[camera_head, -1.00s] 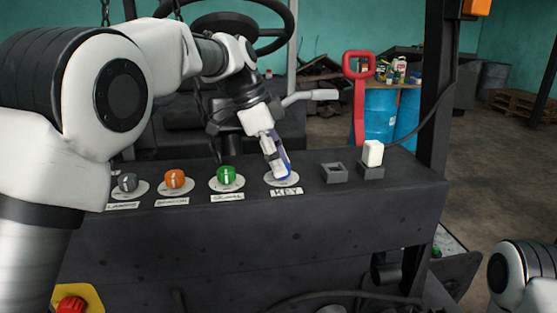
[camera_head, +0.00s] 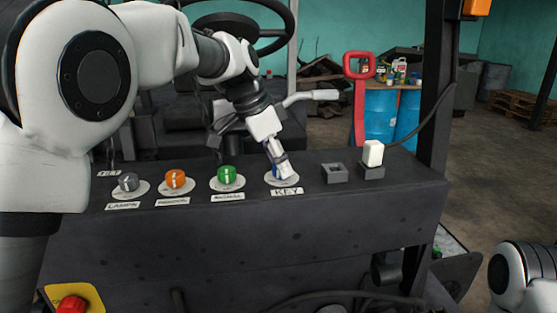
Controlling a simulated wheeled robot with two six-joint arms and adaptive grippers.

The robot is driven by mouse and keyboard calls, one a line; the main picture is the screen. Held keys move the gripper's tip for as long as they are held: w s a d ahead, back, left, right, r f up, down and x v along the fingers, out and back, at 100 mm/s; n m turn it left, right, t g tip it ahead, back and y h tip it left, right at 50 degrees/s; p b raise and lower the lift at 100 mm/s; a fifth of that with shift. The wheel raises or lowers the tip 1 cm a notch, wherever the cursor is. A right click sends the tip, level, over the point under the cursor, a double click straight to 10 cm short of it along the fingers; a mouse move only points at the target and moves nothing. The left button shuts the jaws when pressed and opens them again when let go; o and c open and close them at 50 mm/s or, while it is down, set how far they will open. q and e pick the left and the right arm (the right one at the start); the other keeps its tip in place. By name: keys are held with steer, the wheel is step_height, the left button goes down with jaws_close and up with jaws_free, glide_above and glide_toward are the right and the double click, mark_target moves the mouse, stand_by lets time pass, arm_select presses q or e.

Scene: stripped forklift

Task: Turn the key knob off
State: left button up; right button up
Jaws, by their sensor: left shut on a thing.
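The key knob (camera_head: 275,172) sits on a pale round plate behind the KEY label (camera_head: 287,191) on the dark panel. It is blue, and only a small part of it shows behind the fingers. My left gripper (camera_head: 283,172) reaches down onto it from the upper left and is shut on it. The fingers hide most of the knob, so its pointing direction cannot be read. My right gripper is out of view; only part of my right arm shows at the lower right.
Left of the key are a green knob (camera_head: 227,174), an orange knob (camera_head: 175,179) and a grey knob (camera_head: 128,182). To its right are an empty square socket (camera_head: 334,173) and a white rocker (camera_head: 373,153). A red handle (camera_head: 359,90) and steering wheel (camera_head: 272,42) stand behind.

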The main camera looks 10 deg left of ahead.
arm_select(q)
steer(key=n, duration=0.1)
steer(key=n+y+p, duration=0.1)
steer(key=n, duration=0.1)
steer(key=shift+s+d+f+n+t, duration=0.1)
steer(key=shift+s+n+t, duration=0.05)
steer(key=shift+n+t, duration=0.2)
steer(key=shift+n+t+y+p, duration=0.45)
steer(key=shift+n+p, duration=0.3)
steer(key=shift+n, duration=0.9)
steer(key=o, duration=1.1)
steer(key=shift+d, duration=0.1)
steer(key=shift+o, duration=0.2)
steer(key=v, duration=1.2)
